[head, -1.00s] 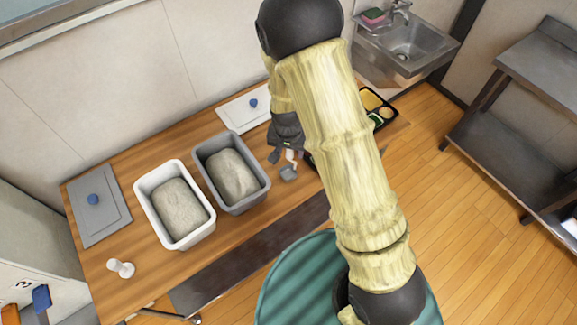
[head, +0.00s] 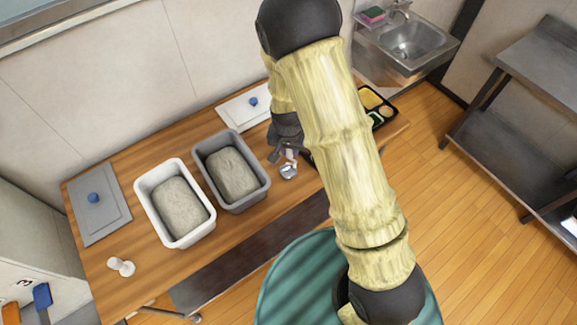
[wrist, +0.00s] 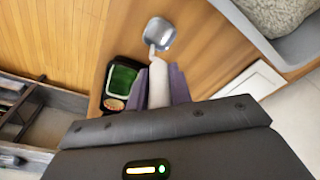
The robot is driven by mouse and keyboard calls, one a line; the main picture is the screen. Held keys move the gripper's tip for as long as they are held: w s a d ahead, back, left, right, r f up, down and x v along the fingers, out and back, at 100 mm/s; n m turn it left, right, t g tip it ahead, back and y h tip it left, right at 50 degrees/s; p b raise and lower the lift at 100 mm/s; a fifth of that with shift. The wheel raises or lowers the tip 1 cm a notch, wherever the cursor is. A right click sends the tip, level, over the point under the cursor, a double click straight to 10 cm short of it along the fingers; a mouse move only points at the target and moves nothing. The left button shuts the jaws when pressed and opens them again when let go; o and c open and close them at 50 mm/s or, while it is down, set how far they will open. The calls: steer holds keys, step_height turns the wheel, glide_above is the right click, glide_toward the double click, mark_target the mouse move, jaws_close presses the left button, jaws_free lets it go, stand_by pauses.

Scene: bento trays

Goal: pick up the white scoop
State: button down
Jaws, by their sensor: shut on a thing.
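The white scoop has a pale handle (wrist: 159,85) and a shiny metal bowl (wrist: 160,33). My gripper (wrist: 162,72) is shut on the handle, with a finger on each side of it in the wrist view. The bowl sticks out beyond the fingertips. In the head view my gripper (head: 285,150) is by the right part of the table, and the scoop's bowl (head: 289,171) shows just below it. My arm hides part of the table there. I cannot tell whether the scoop touches the table.
A grey tub (head: 263,194) and a white tub (head: 146,208), each with a pale mass inside, stand left of my gripper. A black bento tray (head: 391,103) with food is on the right. Lids lie at the back and far left. A small white object (head: 121,267) is at front left.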

steer(key=shift+r, duration=0.15)
step_height(320, 180, up, 10)
steer(key=shift+f+b, duration=0.1)
steer(key=shift+b, duration=0.8)
steer(key=shift+a+f, duration=0.1)
stand_by(0.8)
